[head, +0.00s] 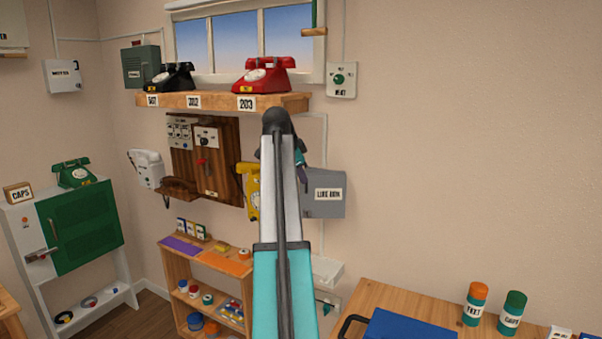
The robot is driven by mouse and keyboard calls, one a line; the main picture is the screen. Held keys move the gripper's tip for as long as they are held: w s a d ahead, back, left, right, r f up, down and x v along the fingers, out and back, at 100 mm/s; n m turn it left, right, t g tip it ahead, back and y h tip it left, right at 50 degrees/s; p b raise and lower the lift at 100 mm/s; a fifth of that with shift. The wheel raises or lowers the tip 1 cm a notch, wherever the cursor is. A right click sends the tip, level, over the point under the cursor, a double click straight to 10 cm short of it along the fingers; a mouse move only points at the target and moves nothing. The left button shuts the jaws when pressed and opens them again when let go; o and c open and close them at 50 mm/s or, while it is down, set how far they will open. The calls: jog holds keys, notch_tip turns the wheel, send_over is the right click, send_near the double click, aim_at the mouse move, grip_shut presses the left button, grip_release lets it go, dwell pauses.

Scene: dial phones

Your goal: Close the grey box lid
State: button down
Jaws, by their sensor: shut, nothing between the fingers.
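A grey box (325,207) labelled "LINE BOOK" is on the back wall, right of the middle. Its left part is hidden behind my arm. I cannot tell from this view whether its lid is open or shut. My arm rises through the middle of the head view. My gripper (301,165) shows only in part past the arm's dark elbow, just left of the grey box's upper edge. It looks empty and its fingers are shut. I cannot tell whether it touches the box.
A wall shelf (222,102) holds a black phone (168,78) and a red phone (264,76) above. A yellow handset (253,190) hangs left of my arm. A pale box (327,270) sits below the grey one. A wooden table (400,296) stands at lower right. The right wall is bare.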

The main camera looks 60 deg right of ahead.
aim_at(307, 185)
jog(key=p+x, duration=0.1)
jog(key=x, duration=0.1)
jog(key=d+p+x, duration=0.1)
jog(key=x, duration=0.2)
jog(key=w+r+p+x, duration=0.1)
jog(key=x, duration=0.2)
jog(key=shift+w+d+f, duration=0.15)
jog(key=shift+d+f, duration=0.05)
jog(key=shift+d, duration=0.1)
jog(key=shift+w+d+f+p, duration=0.15)
jog(key=shift+w+d+p, duration=0.45)
jog(key=shift+d, duration=0.05)
jog(key=shift+w, duration=0.15)
